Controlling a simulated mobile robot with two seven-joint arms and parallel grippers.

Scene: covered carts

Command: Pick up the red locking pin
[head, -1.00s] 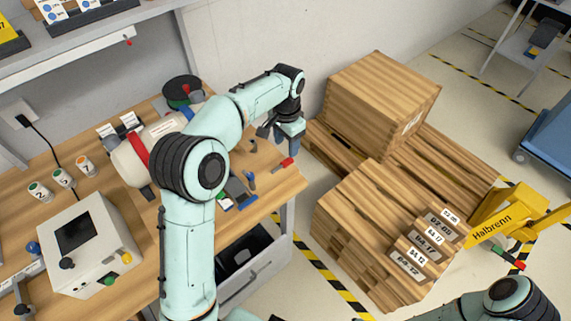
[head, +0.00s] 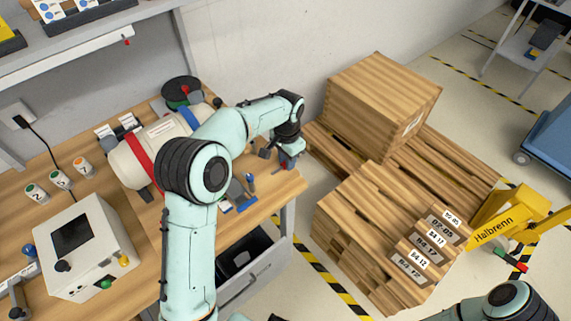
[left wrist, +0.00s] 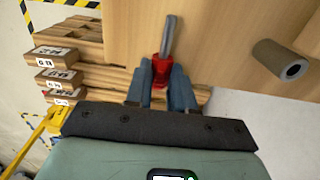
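The red locking pin lies at the right end of the wooden workbench (head: 262,206). In the left wrist view, the locking pin (left wrist: 163,68) shows a red head and a grey shank that points away over the wood. My left gripper (head: 287,163) is down at the pin, at the bench edge. In the left wrist view, the fingers of the left gripper (left wrist: 162,80) stand on both sides of the red head, very close to it. I cannot tell whether they press on it. In the head view the gripper mostly hides the pin. My right gripper is out of view.
A grey-brown hollow cylinder (left wrist: 279,60) lies on the bench to the right of the pin. A white drum with red and blue bands (head: 150,150) and a control box (head: 82,240) stand farther left. Stacked wooden pallets (head: 375,225) stand right of the bench, across a gap.

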